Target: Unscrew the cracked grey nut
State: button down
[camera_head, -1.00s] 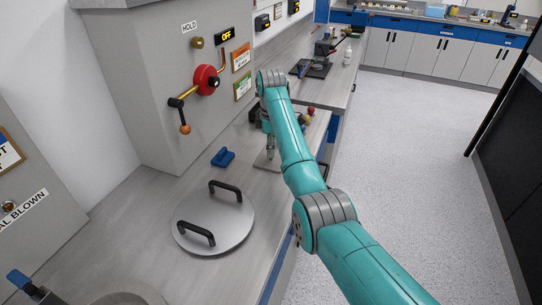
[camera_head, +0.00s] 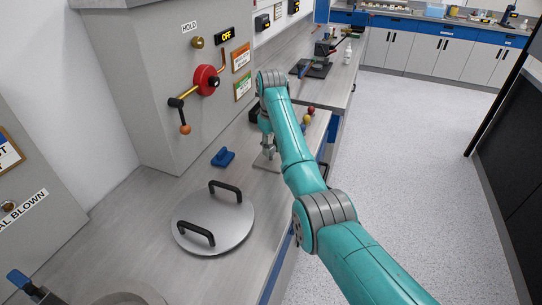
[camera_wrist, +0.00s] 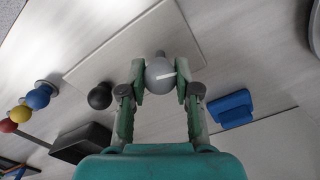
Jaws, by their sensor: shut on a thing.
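The grey nut (camera_wrist: 160,75) shows in the wrist view as a round grey piece with a pale line across it, above a light square plate (camera_wrist: 185,30). My gripper (camera_wrist: 164,82) is shut on it, one finger on each side. I cannot make out a crack beyond the pale line. In the head view my gripper (camera_head: 268,146) points down over the plate (camera_head: 266,162), partly behind my arm, and the nut is too small to tell there.
A black ball (camera_wrist: 99,96) stands just left of my gripper. Blue, yellow and red balls (camera_wrist: 20,114) are further left. A blue block (camera_wrist: 231,108) lies to the right. A round lid with two black handles (camera_head: 232,220) lies on the bench nearer the camera.

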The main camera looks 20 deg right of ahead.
jog(key=m, duration=0.4)
jog(key=shift+m, duration=0.3)
jog(key=m, duration=0.5)
jog(key=shift+m, duration=0.3)
jog(key=shift+s, duration=0.1)
